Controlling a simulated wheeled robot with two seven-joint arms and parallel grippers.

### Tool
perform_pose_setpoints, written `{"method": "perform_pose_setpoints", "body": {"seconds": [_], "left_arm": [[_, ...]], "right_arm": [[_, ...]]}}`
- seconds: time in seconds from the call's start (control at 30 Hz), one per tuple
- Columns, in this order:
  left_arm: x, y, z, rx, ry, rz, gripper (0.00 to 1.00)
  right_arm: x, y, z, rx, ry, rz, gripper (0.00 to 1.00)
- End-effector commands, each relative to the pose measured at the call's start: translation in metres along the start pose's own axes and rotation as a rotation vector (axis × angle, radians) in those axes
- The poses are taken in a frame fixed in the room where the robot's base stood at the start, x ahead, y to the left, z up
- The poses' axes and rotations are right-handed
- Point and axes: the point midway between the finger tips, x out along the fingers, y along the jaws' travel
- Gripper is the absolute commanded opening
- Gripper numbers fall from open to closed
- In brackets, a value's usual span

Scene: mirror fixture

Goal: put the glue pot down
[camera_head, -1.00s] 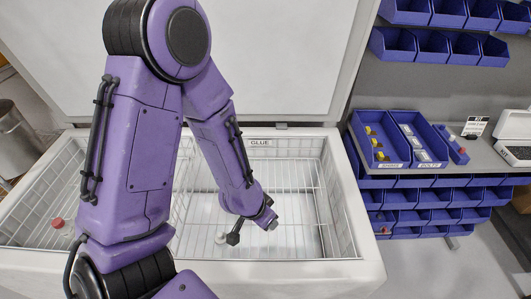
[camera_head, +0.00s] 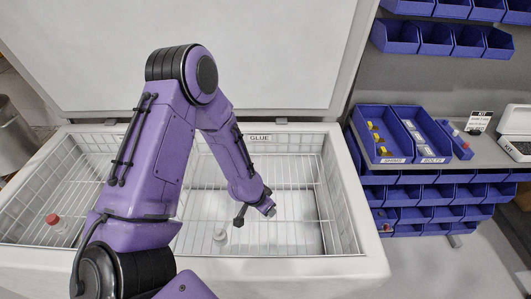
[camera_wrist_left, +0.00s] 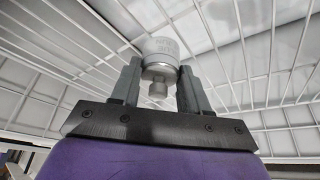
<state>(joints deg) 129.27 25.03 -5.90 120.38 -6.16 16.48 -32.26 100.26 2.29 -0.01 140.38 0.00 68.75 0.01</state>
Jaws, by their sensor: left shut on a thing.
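The glue pot (camera_wrist_left: 160,50) is a small whitish-grey cylinder with faint lettering, in the left wrist view. Its narrow stub faces my palm. My left gripper (camera_wrist_left: 157,82) is shut on it, with one grey finger on each side. My right gripper is not in view.
A red-capped container (camera_head: 54,220) is in the left bay. Wire walls and the chest rim (camera_head: 371,225) surround the space. The bay's right part looks clear. Blue bins (camera_head: 384,132) stand right.

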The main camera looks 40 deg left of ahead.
Motion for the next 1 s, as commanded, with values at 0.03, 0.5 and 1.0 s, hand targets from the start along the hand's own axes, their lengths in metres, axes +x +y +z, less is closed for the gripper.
{"method": "perform_pose_setpoints", "body": {"seconds": [0.03,0.5,1.0], "left_arm": [[0.000,0.000,0.000,0.000,0.002,0.000,0.01],[0.003,0.000,0.001,0.001,0.001,0.000,0.71],[-0.057,0.000,-0.003,0.003,0.006,-0.001,0.71]], "right_arm": [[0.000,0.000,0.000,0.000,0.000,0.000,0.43],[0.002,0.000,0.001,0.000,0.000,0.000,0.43],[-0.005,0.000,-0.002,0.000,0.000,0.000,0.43]]}}
